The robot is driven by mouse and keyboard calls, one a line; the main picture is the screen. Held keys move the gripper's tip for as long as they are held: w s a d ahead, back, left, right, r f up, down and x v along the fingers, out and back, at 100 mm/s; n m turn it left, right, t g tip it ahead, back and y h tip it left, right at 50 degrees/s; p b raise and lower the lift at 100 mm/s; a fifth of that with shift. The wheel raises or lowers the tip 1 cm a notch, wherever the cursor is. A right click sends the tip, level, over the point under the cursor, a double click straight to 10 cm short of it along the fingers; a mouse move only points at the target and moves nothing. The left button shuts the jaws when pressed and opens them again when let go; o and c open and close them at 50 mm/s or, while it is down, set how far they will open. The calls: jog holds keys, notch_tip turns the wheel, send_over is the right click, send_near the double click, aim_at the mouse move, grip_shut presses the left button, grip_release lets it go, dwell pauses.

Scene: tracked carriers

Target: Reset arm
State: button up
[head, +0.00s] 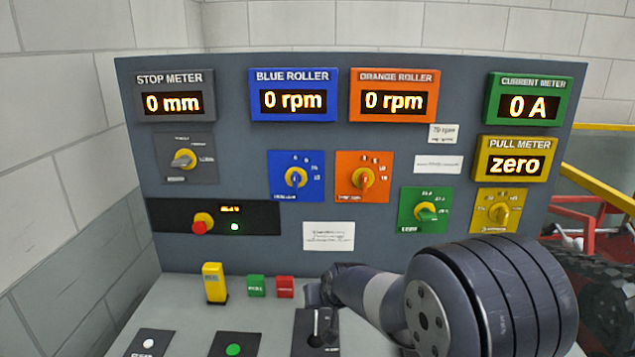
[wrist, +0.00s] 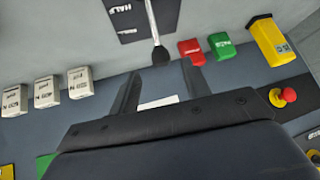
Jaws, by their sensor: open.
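My gripper (wrist: 160,82) is open in the wrist view, its two dark fingers spread apart with nothing held between them. A lever (wrist: 154,25) on a black plate marked HALF lies just beyond the fingertips, its rounded end near the gap between them. I cannot tell if they touch. In the head view my arm reaches in from the lower right, and the lever (head: 316,325) stands on its plate just below the arm's far end. The fingers are hard to make out there.
An upright panel holds meters, such as the stop meter (head: 174,103), and several knobs. On the desk are a yellow block (head: 214,283), a green block (head: 256,286) and a red block (head: 285,287). Several white blocks (wrist: 46,92) stand left in the wrist view. A red button (head: 199,227) sticks out.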

aim_at(316, 318)
jog(key=shift+p+x, duration=0.35)
jog(key=shift+x, duration=3.35)
jog(key=shift+s+r, duration=0.1)
jog(key=shift+r, duration=0.05)
